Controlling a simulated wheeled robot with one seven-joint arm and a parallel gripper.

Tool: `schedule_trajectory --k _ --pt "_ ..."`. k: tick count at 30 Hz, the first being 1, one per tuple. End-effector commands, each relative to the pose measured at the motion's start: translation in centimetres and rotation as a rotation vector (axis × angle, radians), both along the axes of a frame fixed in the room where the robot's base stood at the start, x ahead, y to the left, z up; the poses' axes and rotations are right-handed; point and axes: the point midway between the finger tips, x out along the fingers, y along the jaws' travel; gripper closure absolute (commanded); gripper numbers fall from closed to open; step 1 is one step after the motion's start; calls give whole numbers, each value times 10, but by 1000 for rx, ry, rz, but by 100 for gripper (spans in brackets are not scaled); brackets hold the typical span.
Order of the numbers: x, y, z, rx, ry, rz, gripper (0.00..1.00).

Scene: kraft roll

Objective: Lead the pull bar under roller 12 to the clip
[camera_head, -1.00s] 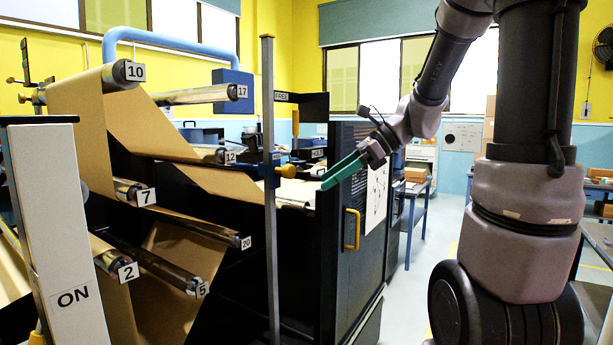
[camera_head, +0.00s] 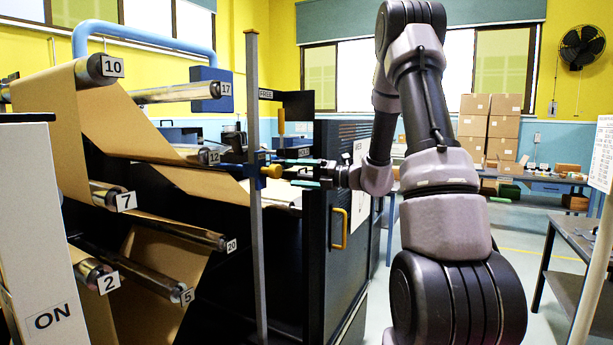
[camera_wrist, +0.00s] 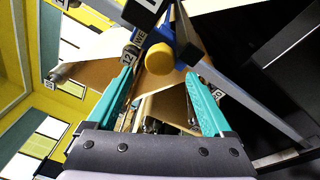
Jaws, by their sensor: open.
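Roller 12 (camera_head: 208,156) is in the middle of the machine in the head view, with brown paper (camera_head: 210,182) running past it to the right. Its label also shows in the wrist view (camera_wrist: 127,58). A blue fitting (camera_head: 254,170) with a yellow knob (camera_head: 272,171) sits at the grey upright post; the knob also shows in the wrist view (camera_wrist: 160,58). I cannot tell whether this is part of the pull bar or the clip. My gripper (camera_head: 292,173) is open just right of the knob, its teal fingers pointing left. In the wrist view the knob appears between the fingertips (camera_wrist: 161,70), with no grip visible.
The grey post (camera_head: 258,240) stands in front of the machine. A dark cabinet with a yellow handle (camera_head: 338,229) is below my gripper. A black plate marked FREE (camera_head: 265,95) is above. Boxes (camera_head: 490,130) and a bench are at the back right, with open floor before them.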

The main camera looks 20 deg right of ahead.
Motion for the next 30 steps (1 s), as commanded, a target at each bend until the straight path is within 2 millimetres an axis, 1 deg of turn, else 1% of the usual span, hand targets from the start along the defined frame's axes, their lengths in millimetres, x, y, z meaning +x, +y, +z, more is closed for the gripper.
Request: schedule_trajectory --k 1,6,12,18,26,27,29,30 --pt "4 8 0 -1 -1 3 15" --pt "19 28 -1 -1 -1 3 15" --pt "32 46 0 -2 -1 3 15" --pt "38 54 0 -3 -1 1 15" --pt "38 54 0 -2 0 1 15" --pt "38 54 0 -2 0 1 19" --pt "38 54 0 -2 0 0 41" --pt "38 54 0 -2 0 0 57"
